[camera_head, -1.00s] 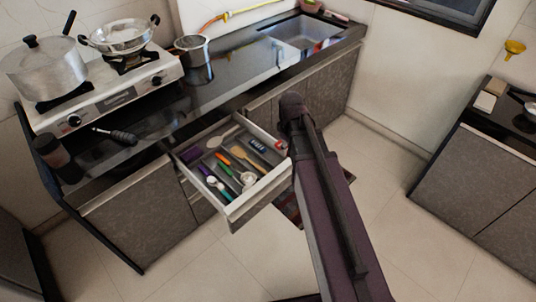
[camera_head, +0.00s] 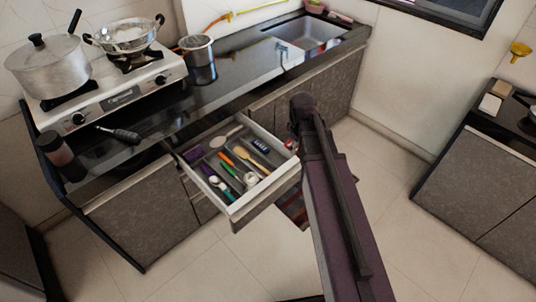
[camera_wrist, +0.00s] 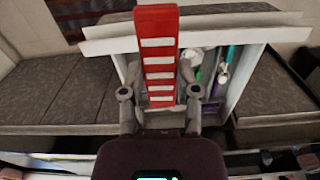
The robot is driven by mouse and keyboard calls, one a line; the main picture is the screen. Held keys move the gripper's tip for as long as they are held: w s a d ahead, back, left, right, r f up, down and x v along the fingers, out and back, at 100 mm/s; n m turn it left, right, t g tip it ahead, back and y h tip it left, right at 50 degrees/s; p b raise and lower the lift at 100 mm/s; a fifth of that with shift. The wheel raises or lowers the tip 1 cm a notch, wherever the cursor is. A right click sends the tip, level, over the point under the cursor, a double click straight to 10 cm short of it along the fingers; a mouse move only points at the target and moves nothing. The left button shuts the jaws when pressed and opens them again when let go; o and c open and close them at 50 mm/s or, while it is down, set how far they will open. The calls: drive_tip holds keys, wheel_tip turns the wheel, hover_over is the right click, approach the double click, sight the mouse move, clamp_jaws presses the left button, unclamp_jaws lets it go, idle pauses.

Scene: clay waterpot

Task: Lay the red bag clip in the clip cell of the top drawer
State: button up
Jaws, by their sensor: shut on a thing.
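My gripper (camera_wrist: 160,112) is shut on the red bag clip (camera_wrist: 158,75), a long red piece with white bars. In the wrist view the clip stands out past the fingertips and overlaps the drawer. The open top drawer (camera_head: 262,200) holds utensils in divided compartments. In the head view my arm hides the gripper, and only a small red patch shows beside the arm at the drawer's right end. I cannot tell which cell is the clip cell, nor the clip's exact height above the drawer.
The drawer holds a wooden spoon (camera_head: 250,158), a green-handled tool (camera_head: 229,170) and purple items (camera_head: 193,154). The counter (camera_head: 235,85) carries a stove (camera_head: 110,95) with pots. A striped mat (camera_head: 293,208) lies on the floor near the drawer.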

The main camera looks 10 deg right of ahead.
drive_tip(key=b, duration=1.6)
hover_over(276, 160)
wheel_tip(276, 160, down, 16)
drive_tip(key=shift+n, duration=0.3)
wheel_tip(276, 160, down, 6)
drive_tip(key=b, duration=0.6)
drive_tip(key=shift+f, duration=0.1)
drive_tip(key=shift+f+b, duration=1.85)
drive_tip(key=shift+f, duration=0.05)
drive_tip(key=shift+f+b, duration=0.6)
drive_tip(key=o, duration=0.6)
